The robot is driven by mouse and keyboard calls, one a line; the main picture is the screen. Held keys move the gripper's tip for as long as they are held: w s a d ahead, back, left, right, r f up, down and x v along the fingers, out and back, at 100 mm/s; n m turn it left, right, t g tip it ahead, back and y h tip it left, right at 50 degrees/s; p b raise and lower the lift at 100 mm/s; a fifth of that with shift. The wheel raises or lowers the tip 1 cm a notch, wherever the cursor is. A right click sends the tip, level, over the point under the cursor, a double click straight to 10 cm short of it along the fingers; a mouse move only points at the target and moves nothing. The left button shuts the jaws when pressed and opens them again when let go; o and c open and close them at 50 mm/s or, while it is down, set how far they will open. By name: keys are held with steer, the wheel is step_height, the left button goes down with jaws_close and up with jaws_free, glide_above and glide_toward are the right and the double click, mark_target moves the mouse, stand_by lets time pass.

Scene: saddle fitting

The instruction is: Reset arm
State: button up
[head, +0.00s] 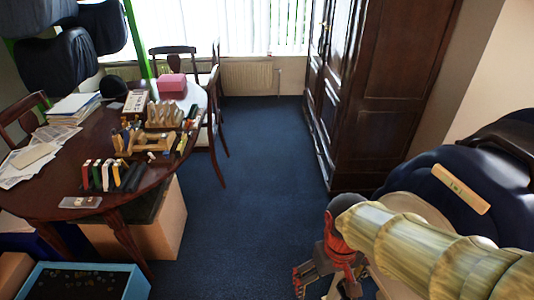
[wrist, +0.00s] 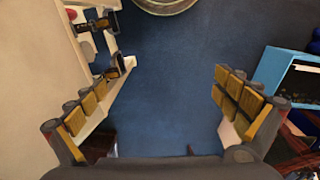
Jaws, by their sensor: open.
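My arm reaches in from the lower right of the head view, with thick pale yellow-green links. Its end, with red and dark parts, hangs low above the blue carpet, and my gripper (head: 312,274) shows there, small and partly hidden. In the wrist view my gripper (wrist: 174,84) is open, its two fingers with gold-coloured pads spread wide. Only blue carpet shows between them, and nothing is held.
A round dark table (head: 135,205) with papers, wooden racks and a pink box (head: 172,82) stands left. A blue open box (head: 135,281) is on the floor at lower left. A dark wardrobe (head: 375,80) stands right of centre. The carpet (head: 255,170) between is clear.

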steer(key=s+d+r+m+t, duration=0.1)
steer(key=s+d+r+t, duration=0.1)
steer(key=r, duration=0.4)
steer(key=s+d+r+m+t, duration=0.1)
steer(key=s+d+r+t, duration=0.1)
steer(key=r, duration=0.5)
steer(key=shift+t, duration=0.6)
steer(key=shift+d, duration=0.1)
